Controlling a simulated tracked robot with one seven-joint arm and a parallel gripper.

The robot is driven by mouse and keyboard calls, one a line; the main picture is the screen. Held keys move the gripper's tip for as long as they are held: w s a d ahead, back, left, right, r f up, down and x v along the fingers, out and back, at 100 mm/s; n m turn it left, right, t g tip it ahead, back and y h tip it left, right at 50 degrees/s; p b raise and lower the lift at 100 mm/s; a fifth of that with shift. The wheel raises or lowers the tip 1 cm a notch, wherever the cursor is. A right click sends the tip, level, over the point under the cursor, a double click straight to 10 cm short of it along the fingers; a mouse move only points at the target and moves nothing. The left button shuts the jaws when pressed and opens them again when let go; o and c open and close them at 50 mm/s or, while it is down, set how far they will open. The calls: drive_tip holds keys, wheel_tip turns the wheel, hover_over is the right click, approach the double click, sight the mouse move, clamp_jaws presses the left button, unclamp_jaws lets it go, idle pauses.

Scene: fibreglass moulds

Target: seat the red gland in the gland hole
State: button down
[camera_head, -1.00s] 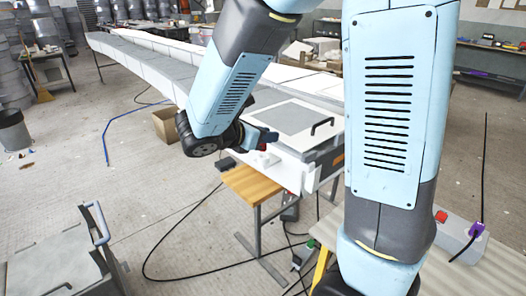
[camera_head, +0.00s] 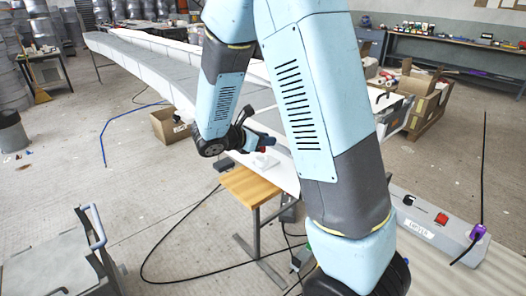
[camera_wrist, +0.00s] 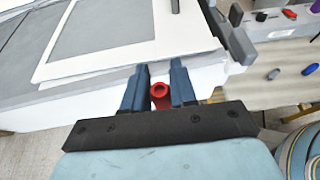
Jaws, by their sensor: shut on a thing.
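In the head view my gripper (camera_head: 264,140) is above the wooden-topped stand, partly against the pale mould surfaces; the gland cannot be made out there. Beyond the fingers in the wrist view lies a white panel (camera_wrist: 50,68) with a grey inset. The gland hole cannot be made out in either current view.
A grey latch or handle (camera_wrist: 238,42) sits beside the panel's right edge. The wooden-topped stand (camera_head: 248,188) is below my gripper, with cables around it. A grey switch box (camera_head: 425,222) with a red switch is at right. A cardboard box (camera_head: 168,126) stands on the floor.

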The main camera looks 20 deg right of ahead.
drive_tip(key=shift+w+d+f, duration=0.2)
drive_tip(key=shift+w+f, duration=0.3)
drive_tip(key=shift+f, duration=0.1)
drive_tip(key=shift+w+d+f, duration=0.2)
drive_tip(key=shift+w+f, duration=0.25)
drive_tip(key=shift+f, duration=1.7)
drive_tip(key=c, duration=0.9)
unclamp_jaws()
drive_tip(key=shift+r, duration=0.1)
drive_tip(key=v, duration=1.1)
drive_tip(key=s+d+r+m+g+y, duration=0.4)
drive_tip(key=s+d+r+m+y, duration=0.2)
drive_tip(key=s+d+r+m, duration=0.45)
drive_tip(key=s+a+r+m+t+y, duration=0.1)
drive_tip(key=s+r+m+t+y, duration=0.1)
drive_tip(key=s+m, duration=0.4)
drive_tip(key=s+a+r+m+t+y, duration=0.1)
drive_tip(key=s+r+m+t+y, duration=0.1)
drive_tip(key=s+r+m+y, duration=0.2)
drive_tip(key=s+r+m, duration=0.1)
drive_tip(key=s+m, duration=0.1)
drive_tip(key=s, duration=0.1)
drive_tip(key=shift+a+t, duration=0.3)
